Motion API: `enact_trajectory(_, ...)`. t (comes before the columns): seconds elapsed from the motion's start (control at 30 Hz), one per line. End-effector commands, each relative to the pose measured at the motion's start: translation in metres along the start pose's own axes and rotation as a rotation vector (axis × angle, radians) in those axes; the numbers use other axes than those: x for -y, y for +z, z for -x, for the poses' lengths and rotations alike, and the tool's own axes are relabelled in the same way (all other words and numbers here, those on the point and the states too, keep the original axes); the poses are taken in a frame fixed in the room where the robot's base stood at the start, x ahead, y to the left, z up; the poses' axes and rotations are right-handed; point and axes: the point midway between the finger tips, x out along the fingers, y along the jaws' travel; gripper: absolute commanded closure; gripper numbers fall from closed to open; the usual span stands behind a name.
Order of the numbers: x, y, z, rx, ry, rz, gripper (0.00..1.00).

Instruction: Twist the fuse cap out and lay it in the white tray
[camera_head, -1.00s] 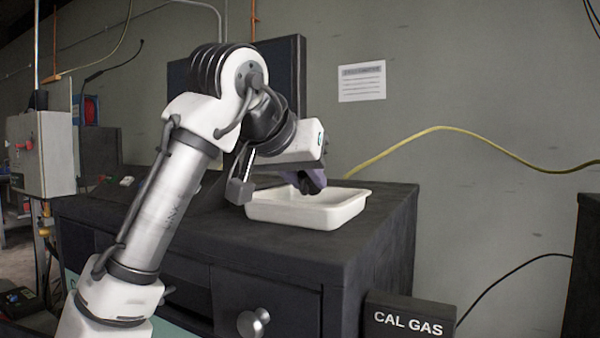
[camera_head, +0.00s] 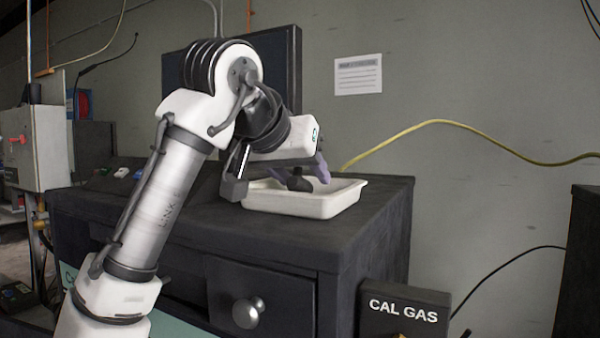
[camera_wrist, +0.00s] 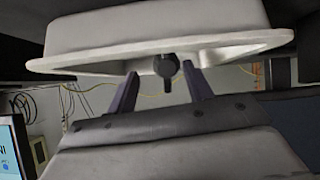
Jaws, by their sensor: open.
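The white tray (camera_head: 318,203) sits on top of the black cabinet, and its rim and side also show upside down in the wrist view (camera_wrist: 110,37). The fuse cap (camera_head: 297,181), a small dark piece with a knob and stem, is at the tray's opening, below my gripper. In the wrist view the cap (camera_wrist: 166,68) shows between the two purple fingers, with gaps on both sides. My gripper (camera_wrist: 159,72) is open, its fingers spread over the tray. I cannot tell whether the cap touches the tray floor; the front wall hides that.
The black cabinet (camera_head: 300,245) has drawers with a round knob. A dark panel (camera_head: 272,75) stands behind my arm. Small coloured switches (camera_head: 122,172) lie left of my arm. A CAL GAS box (camera_head: 403,309) stands at the front right. A yellow hose (camera_head: 430,123) runs along the wall.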

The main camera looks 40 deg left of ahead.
Motion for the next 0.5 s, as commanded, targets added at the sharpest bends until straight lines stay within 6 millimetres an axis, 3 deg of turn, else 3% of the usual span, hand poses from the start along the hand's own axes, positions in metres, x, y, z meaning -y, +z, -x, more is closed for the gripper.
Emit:
enact_trajectory(0.17, -0.001, -0.001, 0.017, -0.002, 0.0, 0.0, 0.49)
enact_trajectory(0.5, -0.001, -0.002, 0.093, -0.002, 0.001, -0.001, 0.49)
